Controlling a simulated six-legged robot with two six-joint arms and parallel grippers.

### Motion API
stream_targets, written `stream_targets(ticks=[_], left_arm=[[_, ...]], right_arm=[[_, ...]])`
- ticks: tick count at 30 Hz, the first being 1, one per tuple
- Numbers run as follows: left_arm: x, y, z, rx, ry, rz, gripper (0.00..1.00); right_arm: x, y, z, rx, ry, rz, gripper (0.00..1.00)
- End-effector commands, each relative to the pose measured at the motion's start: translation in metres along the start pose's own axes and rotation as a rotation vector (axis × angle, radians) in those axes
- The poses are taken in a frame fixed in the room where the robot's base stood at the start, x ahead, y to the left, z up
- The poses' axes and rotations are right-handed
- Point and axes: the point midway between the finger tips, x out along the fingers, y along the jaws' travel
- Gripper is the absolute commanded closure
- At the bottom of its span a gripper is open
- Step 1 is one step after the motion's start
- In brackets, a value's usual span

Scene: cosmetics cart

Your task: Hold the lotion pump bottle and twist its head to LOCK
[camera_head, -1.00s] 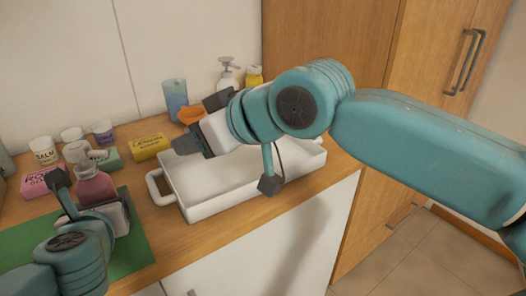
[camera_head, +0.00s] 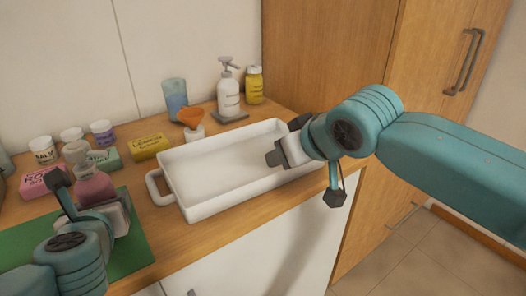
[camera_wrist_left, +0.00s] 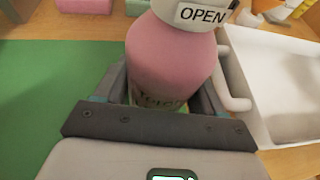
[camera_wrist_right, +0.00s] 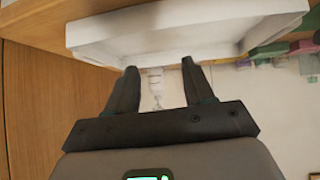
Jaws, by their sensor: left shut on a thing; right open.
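The pink lotion bottle (camera_head: 97,188) stands on the green mat (camera_head: 138,243) at the lower left. My left gripper (camera_wrist_left: 160,98) is shut around its body. In the left wrist view the pink bottle (camera_wrist_left: 170,55) fills the middle, and its pale head (camera_wrist_left: 198,14) shows the word OPEN. The top of the head is cut off there. In the head view my left arm partly hides the bottle. My right gripper (camera_head: 287,140) is open and empty over the right end of the white tray, far from the bottle. In the right wrist view nothing is between its fingers (camera_wrist_right: 160,70).
A white tray (camera_head: 187,214) with handles lies right of the mat. Several jars and a yellow box (camera_head: 150,146) stand left. The tray is empty.

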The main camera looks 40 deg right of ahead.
Motion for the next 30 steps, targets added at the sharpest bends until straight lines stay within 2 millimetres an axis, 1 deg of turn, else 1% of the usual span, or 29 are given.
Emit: stream_targets(ticks=[15, 18, 20, 23, 26, 27, 29, 30], left_arm=[[0.000, 0.000, 0.000, 0.000, 0.000, 0.000, 0.72], [0.000, 0.000, 0.000, 0.000, 0.000, 0.000, 0.72], [0.000, 0.000, 0.000, 0.000, 0.000, 0.000, 0.72], [0.000, 0.000, 0.000, 0.000, 0.000, 0.000, 0.72], [0.000, 0.000, 0.000, 0.000, 0.000, 0.000, 0.72], [0.000, 0.000, 0.000, 0.000, 0.000, 0.000, 0.72], [0.000, 0.000, 0.000, 0.000, 0.000, 0.000, 0.72], [0.000, 0.000, 0.000, 0.000, 0.000, 0.000, 0.72]], right_arm=[[0.000, 0.000, 0.000, 0.001, -0.001, 0.000, 0.49], [0.000, 0.000, -0.002, 0.028, 0.011, -0.002, 0.49], [0.000, -0.001, -0.013, 0.060, 0.061, -0.008, 0.49], [-0.002, -0.004, -0.040, 0.105, 0.204, -0.022, 0.49], [-0.004, -0.016, -0.070, 0.116, 0.384, -0.070, 0.49], [-0.005, -0.028, -0.081, 0.108, 0.454, -0.110, 0.49], [-0.008, -0.051, -0.095, 0.078, 0.549, -0.187, 0.49], [-0.011, -0.069, -0.101, 0.056, 0.604, -0.250, 0.49]])
